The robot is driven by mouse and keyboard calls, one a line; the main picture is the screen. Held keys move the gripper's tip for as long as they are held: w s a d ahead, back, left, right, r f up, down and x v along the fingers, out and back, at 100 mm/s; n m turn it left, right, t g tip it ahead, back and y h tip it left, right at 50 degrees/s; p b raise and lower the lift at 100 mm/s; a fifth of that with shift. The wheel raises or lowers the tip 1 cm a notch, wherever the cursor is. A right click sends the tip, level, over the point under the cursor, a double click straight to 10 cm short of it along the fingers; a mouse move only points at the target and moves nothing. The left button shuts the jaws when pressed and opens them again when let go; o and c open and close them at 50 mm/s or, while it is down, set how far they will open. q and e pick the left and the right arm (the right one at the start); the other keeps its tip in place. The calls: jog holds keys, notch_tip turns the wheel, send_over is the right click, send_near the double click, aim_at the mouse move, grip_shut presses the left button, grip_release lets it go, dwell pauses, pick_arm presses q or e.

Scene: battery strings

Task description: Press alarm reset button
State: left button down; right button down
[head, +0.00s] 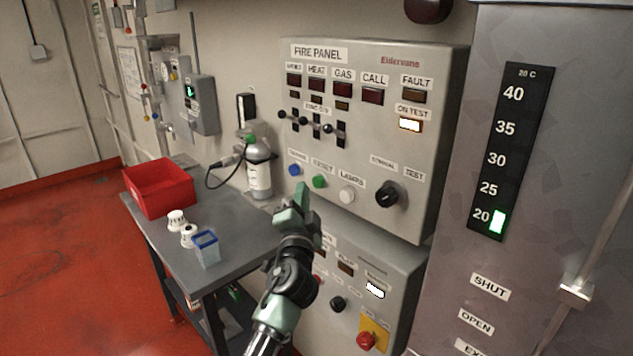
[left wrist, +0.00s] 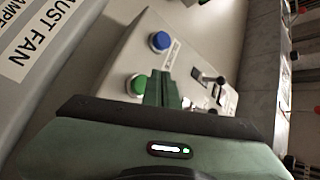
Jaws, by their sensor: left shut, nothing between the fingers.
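The grey fire panel (head: 440,150) is on the wall. Its green button (head: 319,181), under a label that seems to read RESET, sits between a blue button (head: 294,169) and a white LAMPS button (head: 347,194). My left gripper (head: 302,194) is shut and empty, its tip just below and left of the green button. In the left wrist view the shut fingers (left wrist: 162,88) stand beside the green button (left wrist: 136,85), partly overlapping its edge, with the blue button (left wrist: 160,41) above. I cannot tell whether they touch the panel. My right gripper is not in view.
A black knob (head: 387,195) and toggle levers (head: 312,126) are on the same panel. A lower panel (head: 400,270) has a red button (head: 366,341).

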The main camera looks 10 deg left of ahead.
pick_arm(q)
jog(key=s+a, duration=0.1)
jog(key=s+a+p, duration=0.1)
jog(key=s, duration=0.1)
jog(key=shift+s+a+r, duration=0.1)
jog(key=shift+a, duration=0.1)
dwell(0.5)
